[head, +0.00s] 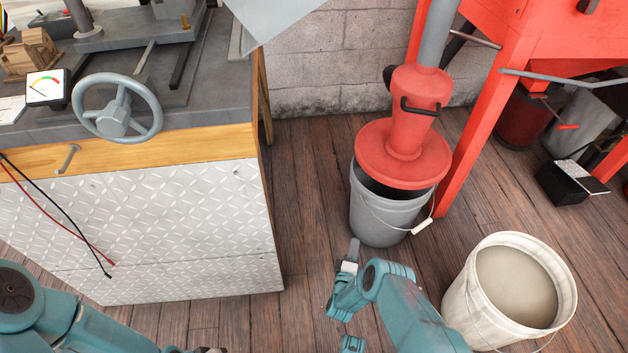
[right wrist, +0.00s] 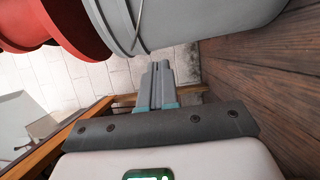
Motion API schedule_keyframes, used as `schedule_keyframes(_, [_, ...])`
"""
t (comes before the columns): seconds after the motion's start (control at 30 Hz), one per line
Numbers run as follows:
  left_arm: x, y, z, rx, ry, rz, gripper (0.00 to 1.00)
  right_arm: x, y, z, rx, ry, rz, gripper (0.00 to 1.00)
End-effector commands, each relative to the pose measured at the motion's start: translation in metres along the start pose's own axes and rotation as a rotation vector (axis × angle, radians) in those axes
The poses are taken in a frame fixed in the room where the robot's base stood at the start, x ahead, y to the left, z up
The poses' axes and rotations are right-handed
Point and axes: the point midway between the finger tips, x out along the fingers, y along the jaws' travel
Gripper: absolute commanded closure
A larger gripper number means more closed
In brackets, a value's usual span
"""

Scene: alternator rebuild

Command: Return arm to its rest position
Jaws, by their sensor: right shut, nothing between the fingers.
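My right arm, teal, comes in from the bottom of the head view. Its gripper (head: 354,250) points away from me over the wooden floor, in front of the grey bucket (head: 378,222). In the right wrist view the two grey fingers (right wrist: 158,76) are together with nothing between them. The bucket (right wrist: 190,18) is above them in that picture; I see no contact. My left arm is at the bottom left of the head view, and its gripper is not clearly visible.
The workbench (head: 150,225) with a grey handwheel (head: 117,107) stands at left; red and black leads hang before it. A red cyclone (head: 402,140) sits on the grey bucket. A white bucket (head: 455,290) stands at lower right. Floor between bench and buckets is clear.

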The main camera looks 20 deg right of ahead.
Motion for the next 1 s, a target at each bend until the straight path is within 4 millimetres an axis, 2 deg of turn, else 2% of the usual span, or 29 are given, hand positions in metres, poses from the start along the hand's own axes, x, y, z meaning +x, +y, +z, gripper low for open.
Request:
schedule_keyframes(0.13, [0.0,0.0,0.0,0.0,0.0,0.0,1.0,-0.001,0.002,-0.005,0.002,0.008,0.003,1.0])
schedule_keyframes(0.23, [0.0,0.0,0.0,0.0,0.0,0.0,1.0,0.015,0.022,-0.013,0.012,0.014,0.044,1.0])
schedule_keyframes(0.33, [0.0,0.0,0.0,0.0,0.0,0.0,1.0,0.044,0.062,-0.024,0.029,0.025,0.108,1.0])
schedule_keyframes(0.43, [0.0,0.0,0.0,0.0,0.0,0.0,1.0,0.069,0.116,-0.044,0.046,0.072,0.134,1.0])
schedule_keyframes(0.5, [0.0,0.0,0.0,0.0,0.0,0.0,1.0,0.074,0.141,-0.061,0.072,0.137,0.08,1.0])
schedule_keyframes(0.57, [0.0,0.0,0.0,0.0,0.0,0.0,1.0,0.072,0.157,-0.077,0.136,0.204,-0.011,1.0])
schedule_keyframes(0.67, [0.0,0.0,0.0,0.0,0.0,0.0,1.0,0.046,0.17,-0.1,0.297,0.31,-0.245,1.0])
schedule_keyframes(0.73, [0.0,0.0,0.0,0.0,0.0,0.0,1.0,0.01,0.171,-0.108,0.432,0.349,-0.469,1.0])
schedule_keyframes(0.77, [0.0,0.0,0.0,0.0,0.0,0.0,1.0,-0.01,0.17,-0.109,0.493,0.35,-0.578,1.0])
schedule_keyframes(0.83, [0.001,0.0,0.0,0.0,0.0,0.0,1.0,-0.068,0.163,-0.104,0.63,0.303,-0.856,1.0])
schedule_keyframes(0.9, [0.001,0.0,0.0,0.0,0.0,0.0,1.0,-0.123,0.155,-0.091,0.732,0.201,-1.094,1.0])
schedule_keyframes(1.0, [0.001,0.0,0.0,0.0,0.0,0.0,1.0,-0.188,0.146,-0.068,0.822,0.016,-1.346,1.0])
